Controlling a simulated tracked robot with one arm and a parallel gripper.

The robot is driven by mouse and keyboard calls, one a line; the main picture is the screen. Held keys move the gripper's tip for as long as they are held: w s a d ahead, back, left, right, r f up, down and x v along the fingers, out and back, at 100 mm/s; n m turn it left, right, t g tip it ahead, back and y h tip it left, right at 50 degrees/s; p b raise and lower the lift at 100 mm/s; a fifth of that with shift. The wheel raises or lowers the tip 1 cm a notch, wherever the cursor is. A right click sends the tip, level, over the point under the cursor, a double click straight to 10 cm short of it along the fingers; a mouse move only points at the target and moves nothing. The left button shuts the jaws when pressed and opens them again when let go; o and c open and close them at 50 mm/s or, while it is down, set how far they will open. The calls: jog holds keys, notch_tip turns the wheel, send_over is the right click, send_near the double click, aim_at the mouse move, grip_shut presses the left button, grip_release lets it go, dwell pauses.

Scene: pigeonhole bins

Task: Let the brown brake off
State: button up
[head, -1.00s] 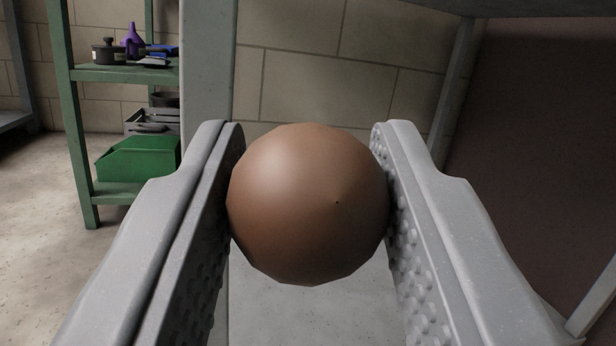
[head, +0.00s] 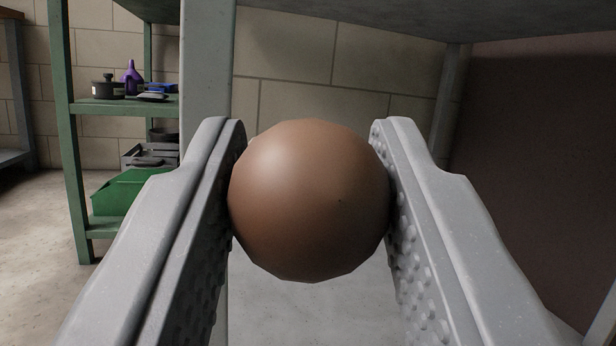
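A brown ball-shaped knob (head: 309,200), the only brown brake part I can make out, sits between the two fingers of my gripper (head: 309,190). Both grey fingers touch it, one on its left side and one on its right, near the fingertips. The ball fills the middle of the view. Whatever is behind or below the ball is hidden by it, so I cannot tell whether it is joined to a lever.
A green shelf rack (head: 68,130) stands at the left with a dark pot (head: 108,88), a purple bottle (head: 132,78) and a green bin (head: 118,192). A grey post (head: 207,70) stands just behind the left finger. A grey shelf underside (head: 400,18) spans the top right.

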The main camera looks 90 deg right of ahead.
jog(key=o, duration=0.4)
jog(key=shift+w, duration=0.4)
jog(key=shift+s, duration=0.1)
jog(key=p+v, duration=0.2)
jog(key=v, duration=1.2)
jog(key=shift+f, duration=0.1)
